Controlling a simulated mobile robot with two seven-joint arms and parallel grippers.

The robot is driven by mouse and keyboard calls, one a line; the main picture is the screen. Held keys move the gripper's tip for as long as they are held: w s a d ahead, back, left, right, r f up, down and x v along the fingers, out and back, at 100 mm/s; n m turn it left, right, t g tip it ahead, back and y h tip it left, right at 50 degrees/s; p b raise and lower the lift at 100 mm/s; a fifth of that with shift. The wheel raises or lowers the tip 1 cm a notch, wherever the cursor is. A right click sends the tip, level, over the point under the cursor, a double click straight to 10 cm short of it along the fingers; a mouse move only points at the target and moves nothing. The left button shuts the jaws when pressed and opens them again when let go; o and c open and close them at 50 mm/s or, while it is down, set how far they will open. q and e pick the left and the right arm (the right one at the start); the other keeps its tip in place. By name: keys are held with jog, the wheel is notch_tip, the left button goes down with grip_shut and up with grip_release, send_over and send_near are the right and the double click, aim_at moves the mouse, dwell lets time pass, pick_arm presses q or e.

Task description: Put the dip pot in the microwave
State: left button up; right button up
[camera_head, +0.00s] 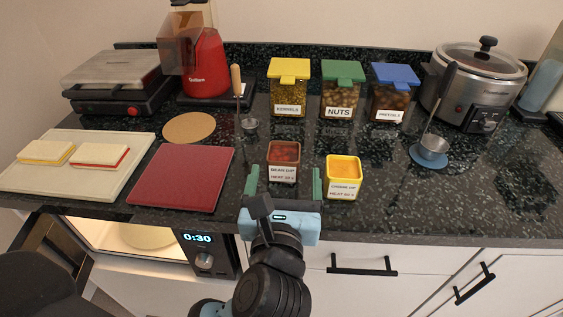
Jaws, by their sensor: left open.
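Two dip pots stand on the dark counter: a reddish-brown bean dip pot (283,174) and a yellow cheese dip pot (342,188) to its right. Both have white labels that appear to mention heating. My left gripper (285,171) is open, its green fingers pointing away from me. One finger is left of the bean dip pot, the other between the two pots. I cannot tell whether either finger touches a pot. The microwave (205,262) is below the counter at lower left, its door open, its display reading 0:30. A pale turntable shows in its lit inside. My right gripper is out of view.
A red board (182,180) and a pale board (112,180) with sandwiches lie to the left. Jars of kernels (288,92), nuts (341,98) and pretzels (393,100) stand behind the pots. Ladles, a slow cooker (470,85) and a sandwich press (110,85) are also there.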

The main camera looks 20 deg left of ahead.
aim_at(285, 142)
pick_arm(q)
jog(key=shift+x, duration=1.15)
jog(key=shift+w+a, duration=0.25)
jog(key=shift+w, duration=0.15)
jog(key=x, duration=0.3)
jog(key=shift+w+a+f+p, duration=0.15)
jog(key=shift+a+f+p, duration=0.1)
jog(key=shift+a+p, duration=0.05)
jog(key=shift+w+a, duration=0.1)
jog(key=shift+w, duration=0.5)
jog(key=shift+c, duration=0.3)
jog(key=c, duration=1.2)
notch_tip(285, 142, up, 9)
jog(key=shift+r+p, duration=0.1)
jog(key=shift+p, duration=0.8)
jog(key=shift+c, duration=0.2)
jog(key=shift+r, duration=0.4)
